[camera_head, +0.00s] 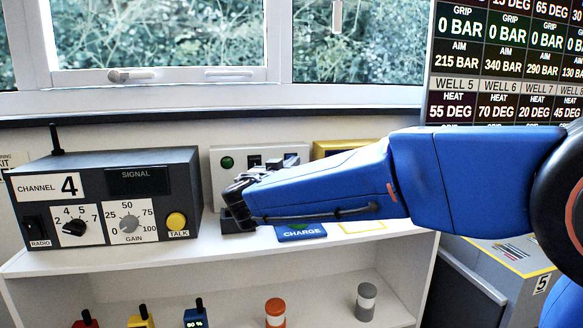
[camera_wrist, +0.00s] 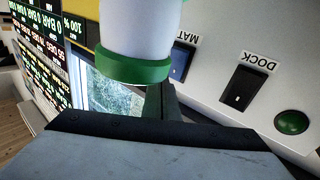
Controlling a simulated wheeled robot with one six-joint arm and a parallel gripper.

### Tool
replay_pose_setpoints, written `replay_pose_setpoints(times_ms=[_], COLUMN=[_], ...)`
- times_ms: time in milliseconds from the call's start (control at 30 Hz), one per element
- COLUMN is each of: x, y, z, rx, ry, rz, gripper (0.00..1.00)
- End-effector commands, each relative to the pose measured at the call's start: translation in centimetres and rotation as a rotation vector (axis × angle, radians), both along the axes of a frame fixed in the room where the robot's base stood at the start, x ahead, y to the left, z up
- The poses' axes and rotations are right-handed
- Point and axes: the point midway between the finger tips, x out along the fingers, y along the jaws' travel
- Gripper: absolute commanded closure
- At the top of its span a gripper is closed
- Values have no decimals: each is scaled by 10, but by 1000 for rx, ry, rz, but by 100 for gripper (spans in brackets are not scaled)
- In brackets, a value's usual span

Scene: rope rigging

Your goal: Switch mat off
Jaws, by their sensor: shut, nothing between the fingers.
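The grey-white switch panel (camera_head: 219,178) stands at the back of the shelf, under the window. The wrist view shows it upside down, with a blue rocker switch (camera_wrist: 181,62) beside the MAT label, a black DOCK rocker (camera_wrist: 243,90) and a green lamp (camera_wrist: 292,122). Whether the MAT rocker is on or off, I cannot tell. My gripper (camera_head: 237,207) is shut and empty, low in front of the panel, and hides part of it.
A white cylinder with a green band (camera_wrist: 135,68) stands close to the MAT switch in the wrist view. A radio box (camera_head: 110,190) is left of my gripper. A yellow-framed panel (camera_head: 335,148) is right of the switch panel. Several small items sit on the lower shelf.

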Motion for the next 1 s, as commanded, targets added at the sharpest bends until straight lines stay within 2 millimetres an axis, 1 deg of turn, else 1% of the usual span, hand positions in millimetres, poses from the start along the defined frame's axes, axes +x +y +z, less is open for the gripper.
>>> replay_pose_setpoints(times_ms=[100,300,1000], x=[8,14,15], y=[2,4,4], z=[-5,-9,-9], rx=[-1,-1,0], ry=[0,0,0], rz=[0,0,0], gripper=[100,100,100])
